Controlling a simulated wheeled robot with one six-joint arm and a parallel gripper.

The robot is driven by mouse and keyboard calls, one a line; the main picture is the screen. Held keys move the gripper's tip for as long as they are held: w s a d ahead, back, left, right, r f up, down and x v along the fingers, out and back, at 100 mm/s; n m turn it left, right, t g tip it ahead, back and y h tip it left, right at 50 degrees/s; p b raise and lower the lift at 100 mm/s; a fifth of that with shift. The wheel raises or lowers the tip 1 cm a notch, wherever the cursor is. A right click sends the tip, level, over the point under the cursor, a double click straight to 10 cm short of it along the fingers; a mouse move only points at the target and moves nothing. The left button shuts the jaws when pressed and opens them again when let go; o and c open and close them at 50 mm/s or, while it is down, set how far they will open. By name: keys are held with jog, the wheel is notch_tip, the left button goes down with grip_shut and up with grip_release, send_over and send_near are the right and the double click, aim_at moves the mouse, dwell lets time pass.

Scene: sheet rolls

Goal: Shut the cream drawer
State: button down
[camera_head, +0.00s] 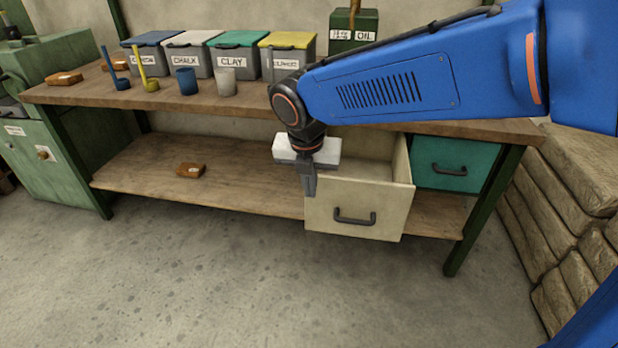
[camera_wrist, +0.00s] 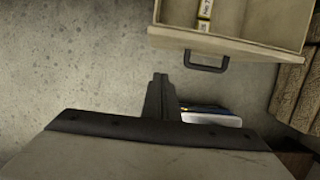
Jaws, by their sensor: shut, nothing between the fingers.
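The cream drawer (camera_head: 328,213) stands pulled out under the workbench, with its dark handle (camera_head: 355,219) on the front panel. Its front edge and handle also show at the top of the wrist view (camera_wrist: 240,45). My gripper (camera_head: 309,188) is shut and empty, pointing down. In the head view it overlaps the left end of the drawer front. In the wrist view the fingertips (camera_wrist: 160,78) are apart from the drawer, below and left of its handle, with floor behind them. My gripper hides part of the drawer's left side in the head view.
A teal drawer (camera_head: 468,162) right of the cream one is shut. Stacked sacks (camera_head: 570,200) stand at the right. A small labelled box (camera_wrist: 204,16) lies inside the cream drawer. A brown block (camera_head: 191,170) lies on the lower shelf. The floor in front is clear.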

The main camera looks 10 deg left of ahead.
jog(key=w+f, duration=0.4)
jog(key=w, duration=0.1)
jog(key=shift+d+f, duration=0.15)
jog(key=shift+w, duration=0.15)
